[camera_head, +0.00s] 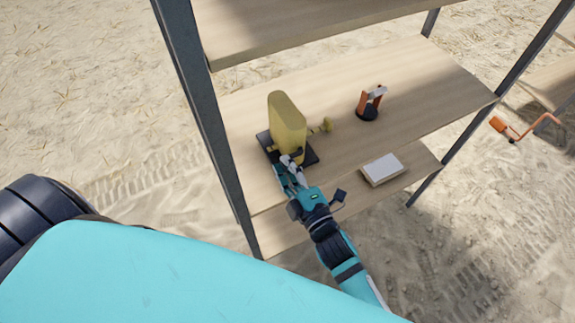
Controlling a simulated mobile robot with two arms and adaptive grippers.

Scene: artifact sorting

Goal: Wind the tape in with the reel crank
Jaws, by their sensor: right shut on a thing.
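A tall yellow body (287,125) with a rounded top stands upright on a black base (312,155) on the middle shelf; it looks like the tape reel. My right gripper (289,163) is at the lower front of this body, shut on a small part there that looks like the reel crank. The fingers hide most of that part. No tape can be made out. My left gripper is out of view.
An orange tool with a round black base (368,112) stands further right on the middle shelf (430,85). A white-topped box (382,168) lies on the lower shelf. Grey posts (195,90) and the upper shelf bound the space. A cranked orange handle (511,133) shows at far right.

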